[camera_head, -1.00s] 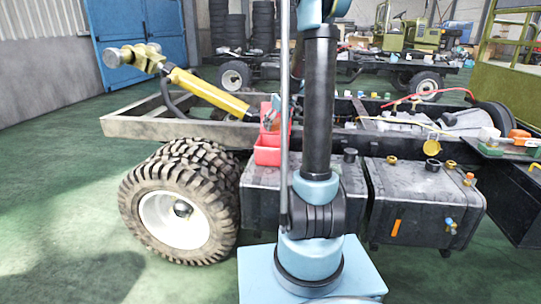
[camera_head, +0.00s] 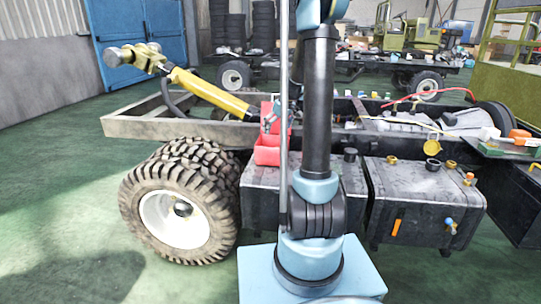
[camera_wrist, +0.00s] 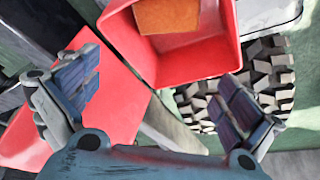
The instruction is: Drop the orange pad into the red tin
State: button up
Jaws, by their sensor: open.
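The red tin (camera_wrist: 190,62) fills the upper middle of the wrist view, with its open mouth towards the camera. The orange pad (camera_wrist: 168,14) shows inside it, at the top edge of the picture and partly cut off. My gripper (camera_wrist: 158,92) is open with nothing between its fingers, and the tin lies beyond the fingertips. In the head view the red tin (camera_head: 267,154) sits at the truck frame, just left of my arm. My gripper there is small and mostly hidden behind my arm, so its fingers cannot be made out.
A red panel (camera_wrist: 92,105) lies beside the tin in the wrist view. A big tyre (camera_head: 182,200) and a dark tank (camera_head: 425,195) stand below the truck frame (camera_head: 165,127). A yellow cylinder (camera_head: 210,92) slants above it. Green floor is clear at the left.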

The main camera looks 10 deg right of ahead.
jog(key=v, duration=1.2)
jog(key=s+a+f+m+h, duration=0.1)
jog(key=s+f, duration=0.1)
jog(key=s, duration=0.8)
jog(key=s+a+f+m+g, duration=0.1)
jog(key=s+a+f+m, duration=0.1)
jog(key=s, duration=0.8)
jog(key=s+a+f+m+h, duration=0.1)
jog(key=s+f, duration=0.2)
jog(key=s, duration=0.7)
jog(key=s+f+m, duration=0.2)
jog(key=s+f, duration=0.5)
jog(key=s, duration=0.3)
jog(key=shift+s+d+f+g, duration=0.25)
jog(key=shift+s+f+g, duration=0.05)
jog(key=shift+f, duration=0.05)
